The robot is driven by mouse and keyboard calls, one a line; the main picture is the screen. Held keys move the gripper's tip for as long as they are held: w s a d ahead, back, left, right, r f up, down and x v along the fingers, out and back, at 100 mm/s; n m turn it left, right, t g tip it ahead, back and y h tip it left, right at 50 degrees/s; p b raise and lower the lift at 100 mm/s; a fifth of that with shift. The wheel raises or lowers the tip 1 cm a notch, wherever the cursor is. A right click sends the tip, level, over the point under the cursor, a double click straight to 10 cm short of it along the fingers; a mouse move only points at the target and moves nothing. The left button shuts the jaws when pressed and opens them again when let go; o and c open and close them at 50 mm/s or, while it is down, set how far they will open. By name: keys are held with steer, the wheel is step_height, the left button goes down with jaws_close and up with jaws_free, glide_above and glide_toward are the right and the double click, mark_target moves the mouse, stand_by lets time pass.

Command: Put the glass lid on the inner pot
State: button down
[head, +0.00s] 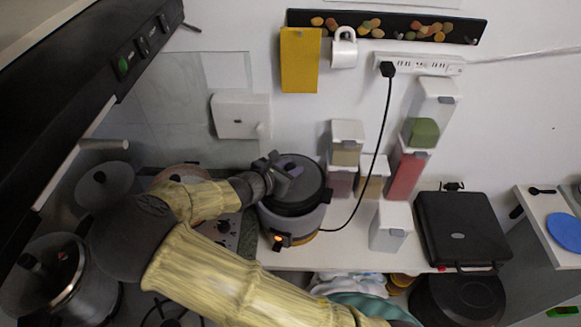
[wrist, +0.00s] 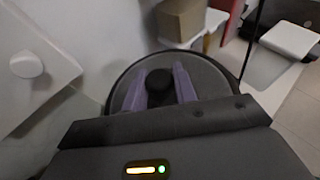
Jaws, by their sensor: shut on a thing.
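The glass lid (head: 308,174) is round and dark, with a dark rim, and lies over the top of the grey electric cooker (head: 296,222) in the head view. The inner pot is hidden under it or inside the cooker. My gripper (head: 287,172) comes in from the left over the lid. In the wrist view, the two purple fingers of my gripper (wrist: 160,84) are shut on the black knob (wrist: 159,80) of the lid (wrist: 212,77). I cannot tell whether the lid rests on the rim or hangs just above it.
Spice dispensers (head: 346,146) stand right of the cooker, with a white-lidded container (head: 391,226) nearer. A black cord (head: 375,150) runs from the wall strip to the cooker. A black grill (head: 462,228) stands farther right. Pots (head: 50,275) stand on the stove at left.

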steer(key=shift+f, duration=0.35)
steer(key=c, duration=1)
jaws_free()
steer(key=shift+c, duration=0.2)
steer(key=shift+s+a, duration=0.1)
steer(key=shift+s, duration=0.05)
steer(key=b+v, duration=0.3)
steer(key=v, duration=1.4)
steer(key=shift+r, duration=0.15)
steer(key=shift+a, duration=0.1)
